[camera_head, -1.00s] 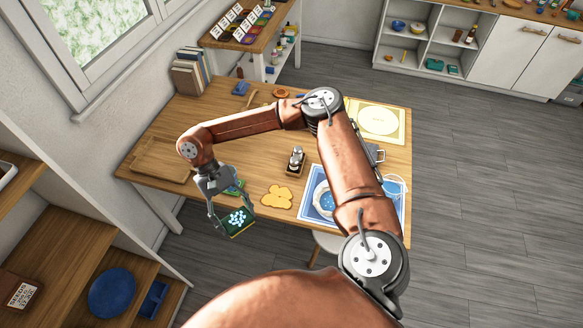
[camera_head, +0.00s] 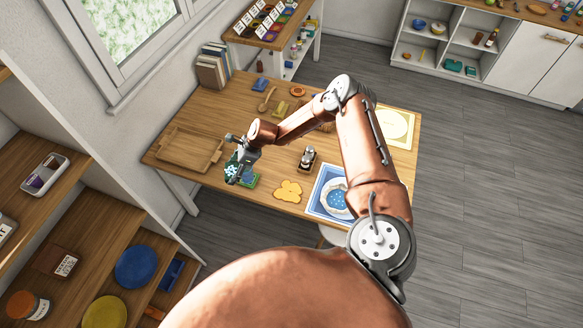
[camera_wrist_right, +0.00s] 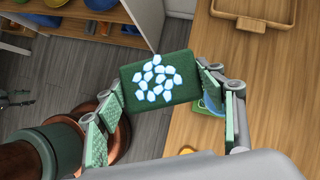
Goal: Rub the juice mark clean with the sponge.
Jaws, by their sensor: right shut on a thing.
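The sponge (camera_wrist_right: 160,82) is a dark green slab with pale bluish-white foam-like patches on its face. My right gripper (camera_wrist_right: 163,100) has it between its two padded fingers. In the head view the sponge (camera_head: 231,172), partly hidden by the gripper (camera_head: 237,166), is over the table's near-left part. The juice mark (camera_head: 288,190) looks like a flat yellow-orange blotch on the table near its front edge, right of the gripper. Its edge shows at the bottom of the right wrist view (camera_wrist_right: 187,151). My left gripper is out of view.
A green-blue card (camera_head: 251,181) lies on the table beside the gripper. A wooden tray (camera_head: 189,150) is at left. A small dark stand (camera_head: 307,158) is behind the blotch. A blue mat (camera_head: 317,203) with a bowl (camera_head: 337,199) is to its right, partly behind my arm.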

